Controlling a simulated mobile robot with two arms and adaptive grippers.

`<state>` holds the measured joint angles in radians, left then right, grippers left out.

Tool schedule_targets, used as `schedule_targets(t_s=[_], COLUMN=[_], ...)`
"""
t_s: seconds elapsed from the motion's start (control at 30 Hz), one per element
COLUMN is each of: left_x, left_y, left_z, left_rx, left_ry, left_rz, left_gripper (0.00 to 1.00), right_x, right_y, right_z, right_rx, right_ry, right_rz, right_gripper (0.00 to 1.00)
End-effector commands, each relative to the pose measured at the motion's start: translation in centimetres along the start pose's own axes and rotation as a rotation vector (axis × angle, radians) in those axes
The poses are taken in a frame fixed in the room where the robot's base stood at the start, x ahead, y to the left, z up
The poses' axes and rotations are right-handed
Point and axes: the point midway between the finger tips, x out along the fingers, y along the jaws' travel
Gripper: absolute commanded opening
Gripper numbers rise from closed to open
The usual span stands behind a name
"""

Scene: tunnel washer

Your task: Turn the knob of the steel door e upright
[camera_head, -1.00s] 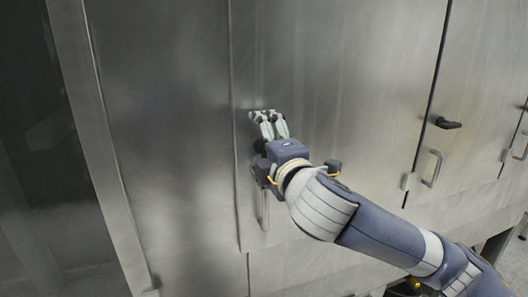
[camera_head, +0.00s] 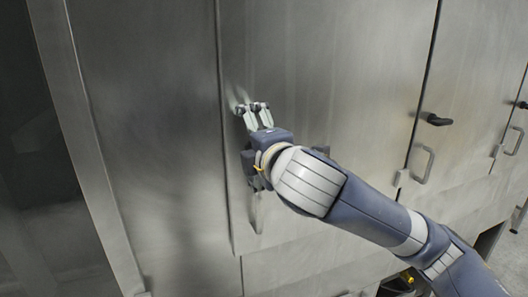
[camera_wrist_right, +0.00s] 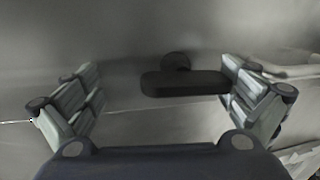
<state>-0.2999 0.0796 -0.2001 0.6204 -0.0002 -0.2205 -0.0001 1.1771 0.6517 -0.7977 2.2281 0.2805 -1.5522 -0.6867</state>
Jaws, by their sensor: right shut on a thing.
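The steel door e (camera_head: 330,60) is a brushed metal panel in front of me. Its black knob (camera_wrist_right: 185,84) shows in the right wrist view as a bar lying level, with its round pivot behind it. My right gripper (camera_head: 253,107) is at the door near its left edge, and the fingers hide the knob in the head view. In the wrist view the gripper (camera_wrist_right: 165,82) has a finger on each side of the knob. My left gripper is not in view.
A pale pull handle (camera_head: 257,212) sits below my right gripper. The neighbouring door to the right has a black knob (camera_head: 438,120) and a bent pull handle (camera_head: 424,164). A steel post (camera_head: 82,150) stands at the left. My right forearm crosses the lower right.

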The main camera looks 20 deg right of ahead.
Motion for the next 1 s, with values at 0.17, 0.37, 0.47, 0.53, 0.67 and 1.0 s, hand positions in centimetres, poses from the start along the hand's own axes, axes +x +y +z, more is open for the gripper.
schedule_targets(t_s=[0.17, 0.37, 0.47, 0.53, 0.67, 1.0], left_x=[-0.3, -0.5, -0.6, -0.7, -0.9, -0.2], left_y=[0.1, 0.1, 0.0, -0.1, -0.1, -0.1], left_z=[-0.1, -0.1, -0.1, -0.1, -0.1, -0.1], left_rx=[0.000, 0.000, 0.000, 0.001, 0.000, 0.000], left_ry=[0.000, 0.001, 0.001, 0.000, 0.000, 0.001], left_rz=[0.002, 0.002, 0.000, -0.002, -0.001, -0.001], left_gripper=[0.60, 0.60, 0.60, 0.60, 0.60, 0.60], right_x=[-1.8, -3.1, -3.8, -4.2, -5.0, -7.2], right_y=[1.4, 1.1, 0.8, 0.6, 0.2, -0.7], right_z=[-0.1, 0.0, 0.0, 0.1, 0.1, -0.1], right_rx=[0.005, 0.005, 0.005, 0.005, 0.005, 0.007], right_ry=[0.008, 0.005, 0.004, 0.002, -0.001, 0.001], right_rz=[0.040, 0.039, 0.036, 0.032, 0.027, 0.024], right_gripper=[0.80, 0.80, 0.80, 0.80, 0.80, 0.80])
